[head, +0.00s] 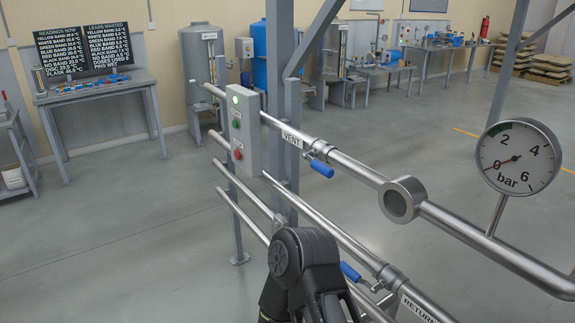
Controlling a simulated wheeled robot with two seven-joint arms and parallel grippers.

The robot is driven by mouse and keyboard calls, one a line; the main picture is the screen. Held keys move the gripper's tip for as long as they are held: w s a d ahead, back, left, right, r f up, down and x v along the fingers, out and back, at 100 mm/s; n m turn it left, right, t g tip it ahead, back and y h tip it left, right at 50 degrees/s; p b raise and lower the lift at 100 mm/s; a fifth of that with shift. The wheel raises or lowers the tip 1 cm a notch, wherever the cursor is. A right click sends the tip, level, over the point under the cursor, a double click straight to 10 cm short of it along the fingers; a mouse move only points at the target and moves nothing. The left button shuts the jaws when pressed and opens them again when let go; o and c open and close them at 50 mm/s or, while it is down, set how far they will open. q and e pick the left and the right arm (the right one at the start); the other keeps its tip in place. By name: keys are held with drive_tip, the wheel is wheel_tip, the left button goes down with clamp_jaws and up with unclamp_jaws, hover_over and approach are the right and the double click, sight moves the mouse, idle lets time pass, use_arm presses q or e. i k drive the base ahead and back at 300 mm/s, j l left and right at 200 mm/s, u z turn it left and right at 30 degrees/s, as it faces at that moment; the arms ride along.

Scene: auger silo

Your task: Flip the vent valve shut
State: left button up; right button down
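The vent valve (310,150) sits on the upper steel pipe, just right of the white VENT label (291,138). Its blue handle (321,168) stands off the near side of the pipe and points down and to the right in the head view. I cannot tell surely whether it lies along or across the pipe. A dark joint of my own arm rises at the bottom centre, well below the handle and apart from it. No fingertips of either gripper show.
A second blue handle (350,272) is on the lower pipe beside the RETURN label (418,309). A grey control box (242,130) and a post (280,90) stand left of the vent valve. A round flange (402,199) and pressure gauge (519,157), needle near 0, are right.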

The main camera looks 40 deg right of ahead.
sight(325, 170)
drive_tip(key=z, duration=1.95)
